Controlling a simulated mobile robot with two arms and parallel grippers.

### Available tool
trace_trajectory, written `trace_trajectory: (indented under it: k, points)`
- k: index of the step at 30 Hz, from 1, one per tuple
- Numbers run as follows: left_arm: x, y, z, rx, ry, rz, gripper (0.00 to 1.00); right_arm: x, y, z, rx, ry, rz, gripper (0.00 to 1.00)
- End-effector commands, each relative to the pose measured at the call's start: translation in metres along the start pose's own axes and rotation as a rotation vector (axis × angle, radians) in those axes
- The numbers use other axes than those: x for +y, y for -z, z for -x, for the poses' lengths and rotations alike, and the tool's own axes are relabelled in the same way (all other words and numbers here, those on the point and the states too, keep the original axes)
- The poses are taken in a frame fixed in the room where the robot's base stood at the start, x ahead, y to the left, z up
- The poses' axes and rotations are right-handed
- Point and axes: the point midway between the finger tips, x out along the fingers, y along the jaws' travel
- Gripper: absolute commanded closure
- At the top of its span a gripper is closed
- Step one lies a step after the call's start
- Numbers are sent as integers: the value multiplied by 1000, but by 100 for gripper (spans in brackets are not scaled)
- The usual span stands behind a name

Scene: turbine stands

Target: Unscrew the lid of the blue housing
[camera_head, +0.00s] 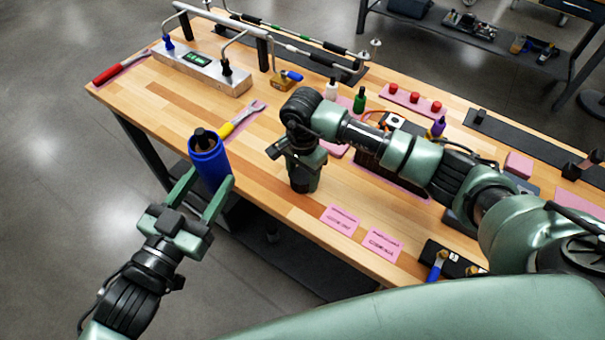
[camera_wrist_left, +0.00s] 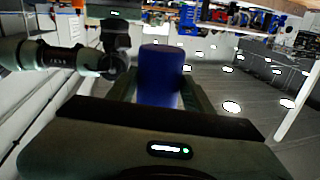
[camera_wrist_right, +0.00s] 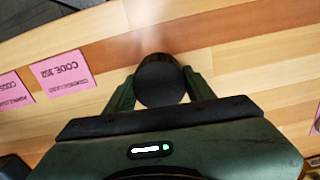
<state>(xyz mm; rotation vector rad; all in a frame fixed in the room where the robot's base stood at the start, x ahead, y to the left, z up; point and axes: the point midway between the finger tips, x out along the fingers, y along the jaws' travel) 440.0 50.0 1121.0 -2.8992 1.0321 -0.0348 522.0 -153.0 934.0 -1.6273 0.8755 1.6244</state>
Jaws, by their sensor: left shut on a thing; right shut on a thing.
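The blue housing (camera_head: 209,165) is shut in my left gripper (camera_head: 203,196), held tilted off the table's front left edge, above the floor. A dark part with a brown tone shows at its top opening. The housing also fills the middle of the left wrist view (camera_wrist_left: 160,78). My right gripper (camera_head: 304,182) points down over the table, apart from the housing. In the right wrist view it is shut on a round black lid (camera_wrist_right: 160,80). I cannot tell from these frames whether the lid touches the table.
Pink labels (camera_head: 382,243) lie right of my right gripper. A yellow-handled wrench (camera_head: 240,118) lies behind the housing. A metal box (camera_head: 201,68) stands at the back left, and small bottles (camera_head: 360,100) stand behind my right arm. The wood between housing and right gripper is clear.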

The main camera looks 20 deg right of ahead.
Motion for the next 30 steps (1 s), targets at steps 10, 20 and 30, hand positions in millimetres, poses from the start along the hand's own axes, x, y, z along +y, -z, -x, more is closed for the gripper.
trace_trajectory:
  k: [10,20,30]
  points:
    - [0,-1,0,6,-1,-1,100,0,0,-2,0,1,0,25]
    - [0,0,0,6,-1,-1,100,0,0,-1,0,0,0,25]
    - [1,-14,0,5,-1,-1,100,-2,2,44,4,7,2,25]
